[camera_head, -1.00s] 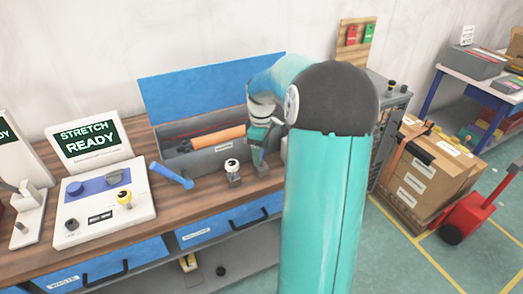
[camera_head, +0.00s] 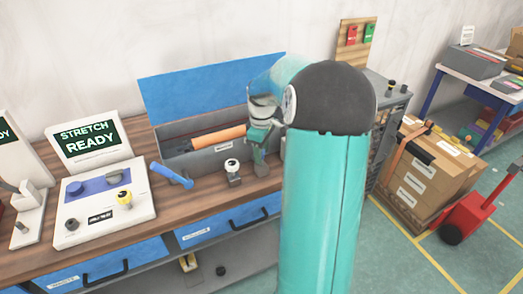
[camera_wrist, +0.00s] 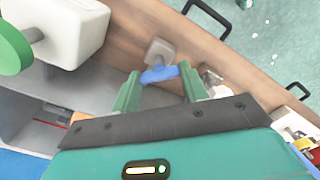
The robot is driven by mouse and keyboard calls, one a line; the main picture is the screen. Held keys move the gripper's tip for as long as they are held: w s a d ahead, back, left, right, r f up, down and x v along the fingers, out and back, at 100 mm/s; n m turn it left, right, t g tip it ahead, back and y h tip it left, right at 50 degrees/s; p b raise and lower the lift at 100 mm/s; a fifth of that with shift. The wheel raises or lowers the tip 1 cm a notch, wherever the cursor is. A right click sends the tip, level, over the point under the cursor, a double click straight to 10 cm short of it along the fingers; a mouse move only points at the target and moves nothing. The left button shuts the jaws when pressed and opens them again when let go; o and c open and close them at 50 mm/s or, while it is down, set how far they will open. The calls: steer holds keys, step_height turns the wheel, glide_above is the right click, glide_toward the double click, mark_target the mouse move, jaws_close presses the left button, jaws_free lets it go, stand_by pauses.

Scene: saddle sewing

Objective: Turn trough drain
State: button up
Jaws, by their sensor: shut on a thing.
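The grey trough (camera_head: 213,158) with its raised blue lid (camera_head: 212,92) stands on the wooden bench. I take a small blue handle (camera_wrist: 159,74) on a pale grey fitting (camera_wrist: 160,50) in the wrist view to be the drain. My gripper (camera_wrist: 160,84) has its green fingers on either side of this blue handle and is shut on it. In the head view my gripper (camera_head: 260,165) is low at the front right of the trough; the handle is hidden there by the fingers or too small to make out.
An orange roll (camera_head: 218,138) lies in the trough. A knobbed grey block (camera_head: 233,172) stands just left of my gripper, with a blue cylinder-shaped tool (camera_head: 171,176) farther left. A white control box (camera_head: 104,205) and a "STRETCH READY" screen (camera_head: 88,140) are at the left.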

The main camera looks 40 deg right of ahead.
steer(key=m, duration=0.4)
steer(key=shift+m, duration=2.1)
steer(key=o, duration=1)
step_height(320, 180, up, 14)
steer(key=shift+f, duration=0.1)
